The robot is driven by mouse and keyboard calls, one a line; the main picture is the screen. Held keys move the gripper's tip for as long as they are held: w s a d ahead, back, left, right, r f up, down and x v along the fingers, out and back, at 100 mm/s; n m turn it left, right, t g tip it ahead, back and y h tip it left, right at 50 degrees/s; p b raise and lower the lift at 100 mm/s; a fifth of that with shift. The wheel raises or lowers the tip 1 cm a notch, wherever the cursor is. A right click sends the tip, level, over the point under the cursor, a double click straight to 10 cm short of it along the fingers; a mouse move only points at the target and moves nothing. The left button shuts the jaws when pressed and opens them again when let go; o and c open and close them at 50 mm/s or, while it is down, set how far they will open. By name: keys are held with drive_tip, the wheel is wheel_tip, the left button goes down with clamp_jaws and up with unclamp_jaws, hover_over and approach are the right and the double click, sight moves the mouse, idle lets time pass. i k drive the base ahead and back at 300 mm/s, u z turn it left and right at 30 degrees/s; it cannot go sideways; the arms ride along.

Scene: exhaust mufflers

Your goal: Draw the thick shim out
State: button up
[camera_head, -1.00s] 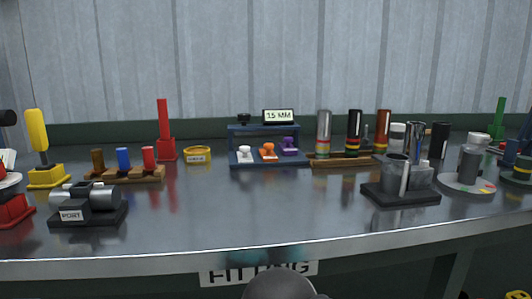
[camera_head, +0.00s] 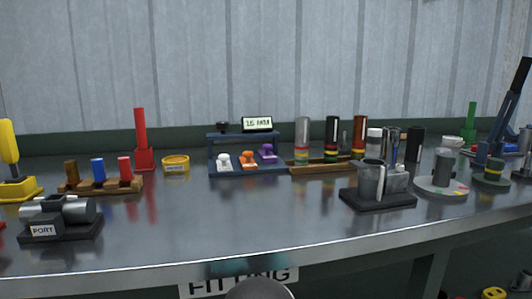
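I cannot tell which thing is the thick shim; nothing in view is plainly a shim. A blue stand (camera_head: 245,170) at the middle back of the bench holds small white (camera_head: 224,161), orange (camera_head: 249,159) and purple (camera_head: 267,152) knob-like pieces. A small display (camera_head: 257,124) sits on top of it, its text blurred. My gripper is not in view.
The metal bench (camera_head: 225,225) has clear room in front. A black-based block marked PORT (camera_head: 42,230) stands front left. A wooden rack (camera_head: 100,186) holds coloured pegs. A grey cup (camera_head: 371,180) on a black base stands right of centre. A red post (camera_head: 141,140) stands behind.

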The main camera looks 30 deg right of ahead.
sight(267, 156)
drive_tip(key=z, duration=0.9)
drive_tip(key=k, duration=0.2)
